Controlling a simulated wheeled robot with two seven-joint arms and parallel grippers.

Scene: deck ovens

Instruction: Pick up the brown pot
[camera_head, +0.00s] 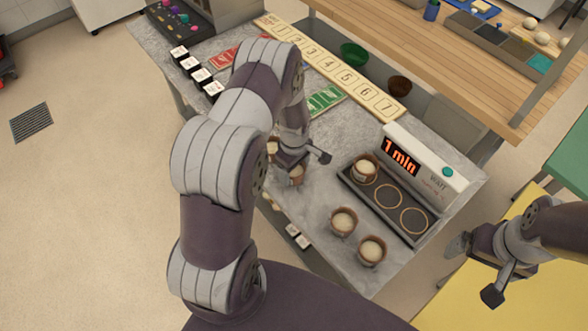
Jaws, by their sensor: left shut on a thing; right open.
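Several brown pots with pale round contents are on the grey counter. I cannot tell whether this pot is lifted. Another pot (273,147) shows just behind, partly hidden by my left arm. Two more pots (343,221) (372,251) stand on the counter to the right. One pot (365,171) sits on the leftmost ring of the dark tray. My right gripper (474,270) is open and empty at the right, beyond the counter.
The dark tray (418,236) has two empty rings and stands before a timer box (433,165) reading "1 min". A numbered strip (330,66) runs along the back. Green and red cards (325,98) lie near it. A yellow surface (440,300) is at lower right.

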